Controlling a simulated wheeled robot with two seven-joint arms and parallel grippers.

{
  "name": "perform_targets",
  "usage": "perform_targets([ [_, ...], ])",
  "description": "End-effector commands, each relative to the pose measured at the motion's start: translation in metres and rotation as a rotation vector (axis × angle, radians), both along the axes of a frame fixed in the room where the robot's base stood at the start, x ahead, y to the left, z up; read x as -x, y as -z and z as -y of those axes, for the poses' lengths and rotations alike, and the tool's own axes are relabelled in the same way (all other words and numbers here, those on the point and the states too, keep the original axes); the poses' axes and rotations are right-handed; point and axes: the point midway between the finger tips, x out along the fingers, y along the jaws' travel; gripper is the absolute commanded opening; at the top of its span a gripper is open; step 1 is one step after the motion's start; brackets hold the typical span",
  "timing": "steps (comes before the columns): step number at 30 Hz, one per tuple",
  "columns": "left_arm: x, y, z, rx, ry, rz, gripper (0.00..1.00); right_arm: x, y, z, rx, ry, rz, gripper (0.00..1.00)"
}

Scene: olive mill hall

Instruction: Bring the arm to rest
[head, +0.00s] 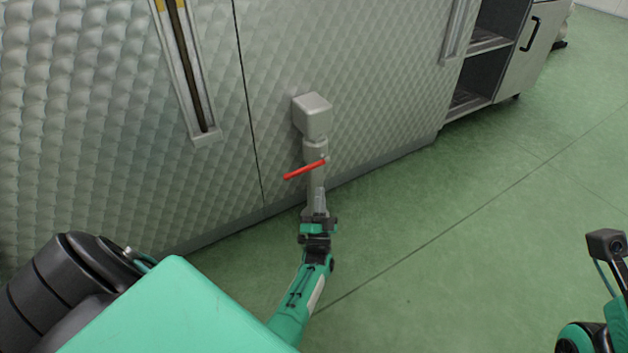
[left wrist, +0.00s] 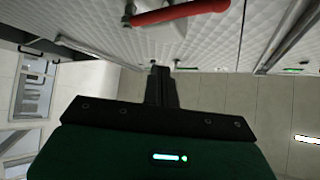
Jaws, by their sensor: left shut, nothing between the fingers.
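My left arm reaches forward from the bottom of the head view. Its gripper (head: 319,196) is shut and empty, just in front of and below a grey pipe fitting with a red lever (head: 304,169). The lever slants up to the right across the pipe. The left wrist view shows the shut fingers (left wrist: 161,88) pointing at the quilted panel, with the red lever (left wrist: 180,13) at the top edge, apart from them. I cannot tell in the head view whether the fingertips touch the pipe. Part of my right arm shows at the right edge; its gripper does not show.
The grey pipe with its square box (head: 312,115) stands against a quilted metal panel (head: 380,90). A vertical gauge strip (head: 190,80) is on the panel to the left. An open shelf unit (head: 485,65) stands at the far right. The green floor (head: 450,240) is clear right of the arm.

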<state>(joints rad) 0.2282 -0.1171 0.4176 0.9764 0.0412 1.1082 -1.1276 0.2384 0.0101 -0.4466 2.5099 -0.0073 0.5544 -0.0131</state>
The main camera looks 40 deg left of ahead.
Motion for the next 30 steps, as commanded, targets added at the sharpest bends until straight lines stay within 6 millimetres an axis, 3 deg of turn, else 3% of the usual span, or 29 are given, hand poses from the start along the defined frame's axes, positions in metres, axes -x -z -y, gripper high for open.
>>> perform_targets([
  [9,0.005,0.013,0.011,-0.001,-0.001,0.001,0.0,0.0,0.0,0.001,-0.001,0.003,-0.001,0.0],
  [14,0.005,0.001,0.011,-0.005,0.018,0.023,0.0,-0.001,-0.001,0.001,-0.003,0.004,-0.005,0.0],
  [17,0.007,-0.032,0.014,-0.012,0.076,0.081,0.0,-0.004,-0.002,0.003,-0.004,0.01,-0.02,0.0],
  [20,0.013,-0.085,0.024,-0.019,0.182,0.174,0.0,-0.009,-0.002,0.006,-0.006,0.021,-0.045,0.0],
  [26,0.04,-0.199,0.067,-0.003,0.463,0.367,0.0,-0.016,0.003,0.013,-0.009,0.046,-0.096,0.0],
  [30,0.074,-0.275,0.107,0.026,0.678,0.486,0.0,-0.02,0.007,0.018,-0.011,0.064,-0.131,0.0],
])
